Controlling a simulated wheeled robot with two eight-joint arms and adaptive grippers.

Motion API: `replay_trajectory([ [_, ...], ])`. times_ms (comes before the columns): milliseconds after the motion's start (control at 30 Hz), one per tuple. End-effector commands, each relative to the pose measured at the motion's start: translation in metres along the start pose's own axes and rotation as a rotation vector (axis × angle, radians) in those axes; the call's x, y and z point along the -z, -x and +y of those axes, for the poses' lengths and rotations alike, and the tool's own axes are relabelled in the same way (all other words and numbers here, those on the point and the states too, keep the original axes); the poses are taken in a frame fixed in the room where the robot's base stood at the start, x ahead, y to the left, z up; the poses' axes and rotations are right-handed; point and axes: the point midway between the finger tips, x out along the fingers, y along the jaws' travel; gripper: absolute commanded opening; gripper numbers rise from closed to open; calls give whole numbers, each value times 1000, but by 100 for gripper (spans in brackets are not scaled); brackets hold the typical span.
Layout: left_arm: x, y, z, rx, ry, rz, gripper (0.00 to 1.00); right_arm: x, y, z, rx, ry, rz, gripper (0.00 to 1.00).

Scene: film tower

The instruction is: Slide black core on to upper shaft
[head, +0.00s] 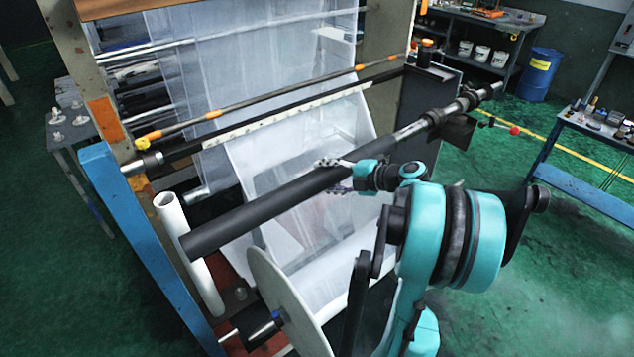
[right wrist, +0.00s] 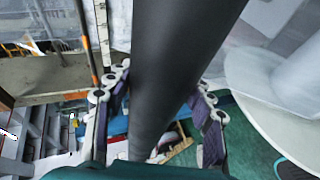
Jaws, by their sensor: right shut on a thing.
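The black core (head: 250,213) is a long dark tube held slantwise in front of the machine, its near open end at lower left. My right gripper (head: 335,176) is shut around it toward its far end. In the right wrist view the core (right wrist: 175,70) runs between the two fingers (right wrist: 158,112). The upper shaft (head: 412,130) is a metal bar with dark collars at the right. It lines up with the core and meets its far end; I cannot tell how far it reaches inside. My left gripper is not in view.
A white tube (head: 188,250) leans by the blue machine post (head: 125,235). A large white disc (head: 285,305) stands below the core, also seen in the right wrist view (right wrist: 275,120). Film sheets (head: 300,145) hang behind. Green floor (head: 560,240) is clear at right.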

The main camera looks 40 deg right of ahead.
Motion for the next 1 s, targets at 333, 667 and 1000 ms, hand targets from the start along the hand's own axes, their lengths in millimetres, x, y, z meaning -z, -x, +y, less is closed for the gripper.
replay_trajectory([
  [333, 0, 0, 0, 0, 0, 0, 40, -8, 3, 1, -2, -1, 1, 0],
  [667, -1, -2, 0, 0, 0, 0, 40, -27, 10, 0, -2, -1, -1, 0],
  [1000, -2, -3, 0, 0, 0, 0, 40, -64, 23, 1, -2, -1, 0, 0],
])
